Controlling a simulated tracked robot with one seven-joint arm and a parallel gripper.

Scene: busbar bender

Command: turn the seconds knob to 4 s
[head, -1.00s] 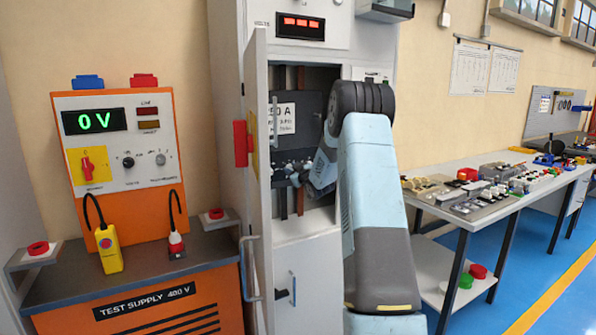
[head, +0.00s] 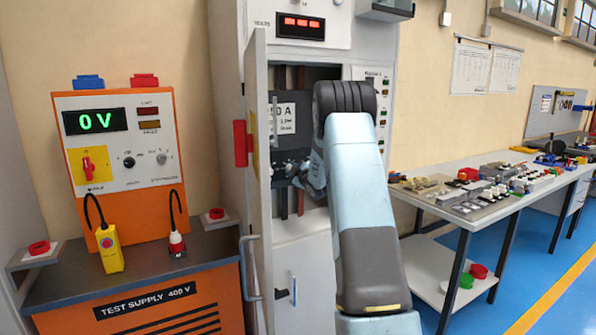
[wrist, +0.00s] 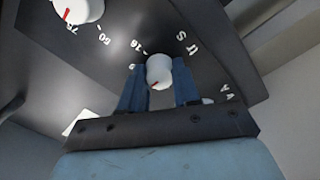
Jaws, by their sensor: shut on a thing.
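In the wrist view, a small white round knob (wrist: 159,70) with a short red mark sits on a dark panel. The red mark points toward the lower left of the picture. My gripper (wrist: 160,88) has one blue finger on each side of this knob and is shut on it. "16" and an "S" are printed near the knob, so it looks like the seconds knob; other scale marks are hidden by my fingers. In the head view the knob is hidden behind my arm, which reaches into the open cabinet (head: 313,270).
A larger white knob (wrist: 78,10) with a red mark is at the upper left of the wrist view, beside "75" and "60". The cabinet's open door (head: 258,190) stands left of my arm. An orange test supply (head: 118,135) reads 0 V. A workbench (head: 455,215) stands right.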

